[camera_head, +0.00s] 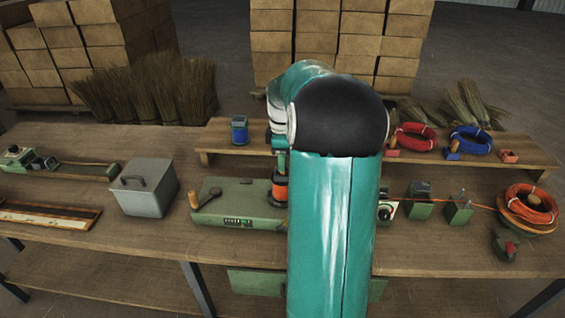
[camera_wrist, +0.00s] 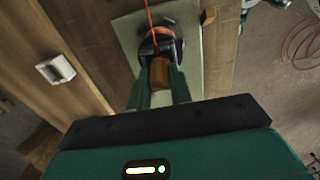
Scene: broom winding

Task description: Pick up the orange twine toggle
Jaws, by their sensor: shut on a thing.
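In the wrist view, a small brown-orange wooden toggle (camera_wrist: 160,73) sits between the two green fingers of my gripper (camera_wrist: 160,80), which is shut on it. Orange twine (camera_wrist: 149,15) runs down from the top of that view to a dark-and-orange round part just beyond the toggle. In the head view, my arm hides the toggle and most of my gripper (camera_head: 281,150), which is just above the orange-and-black part (camera_head: 280,187) of the green winding machine (camera_head: 235,205). Orange twine also runs left from the orange coil (camera_head: 530,203) toward my arm.
A raised shelf (camera_head: 480,150) behind holds a blue tin (camera_head: 239,130), a red coil (camera_head: 416,137) and a blue coil (camera_head: 471,140). A grey lidded box (camera_head: 145,188) stands to the left. Green guide blocks (camera_head: 458,210) and a dark round tool (camera_head: 505,245) are on the right.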

